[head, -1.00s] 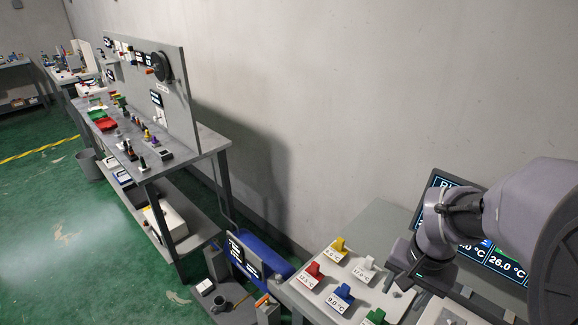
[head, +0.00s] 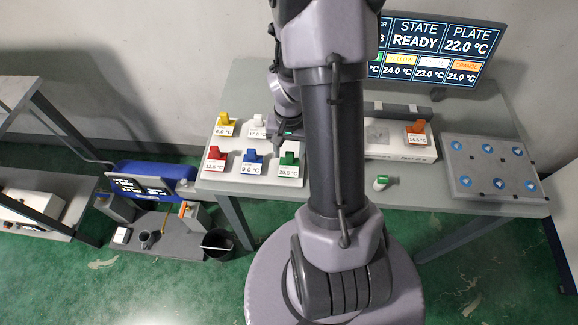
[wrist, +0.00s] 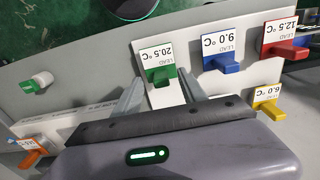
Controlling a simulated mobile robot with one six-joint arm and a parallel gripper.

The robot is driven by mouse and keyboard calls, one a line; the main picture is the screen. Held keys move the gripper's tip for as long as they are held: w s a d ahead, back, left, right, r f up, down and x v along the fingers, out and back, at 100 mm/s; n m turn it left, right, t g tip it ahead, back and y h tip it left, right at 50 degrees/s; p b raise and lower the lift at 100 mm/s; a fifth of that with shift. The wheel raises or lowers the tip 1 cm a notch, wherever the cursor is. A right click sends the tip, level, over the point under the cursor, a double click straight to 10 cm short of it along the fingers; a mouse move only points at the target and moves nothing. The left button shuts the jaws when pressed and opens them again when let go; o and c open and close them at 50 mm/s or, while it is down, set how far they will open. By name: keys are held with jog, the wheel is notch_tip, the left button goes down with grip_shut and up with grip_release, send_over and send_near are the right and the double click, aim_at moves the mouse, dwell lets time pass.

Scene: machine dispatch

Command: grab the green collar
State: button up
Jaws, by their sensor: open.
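A green block (head: 289,158) stands on a white plate with a label reading 20.5 °C, in the front row of the rack. In the wrist view the green block (wrist: 162,75) shows between my two fingertips, with its label behind it. My gripper (wrist: 160,90) is open and empty; I cannot tell how far it is above the block. In the head view my gripper (head: 287,137) is just behind the green block, partly hidden by my arm. A small white cylinder with a green band (head: 381,182) lies apart on the bench; the wrist view shows it too (wrist: 37,83).
Blue (head: 252,160), red (head: 215,157), yellow (head: 224,124) and white (head: 258,124) blocks stand close by. An orange block (head: 416,130) sits on a pale box to the right. A monitor (head: 430,45) reads READY. A grey panel with blue discs (head: 490,166) lies at right.

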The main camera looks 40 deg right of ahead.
aim_at(289, 155)
notch_tip(289, 155, down, 4)
jog(key=shift+w+d+f+b, duration=0.1)
jog(key=shift+w+d+b, duration=0.05)
jog(key=shift+b, duration=0.3)
grip_shut()
jog(key=shift+r, duration=0.2)
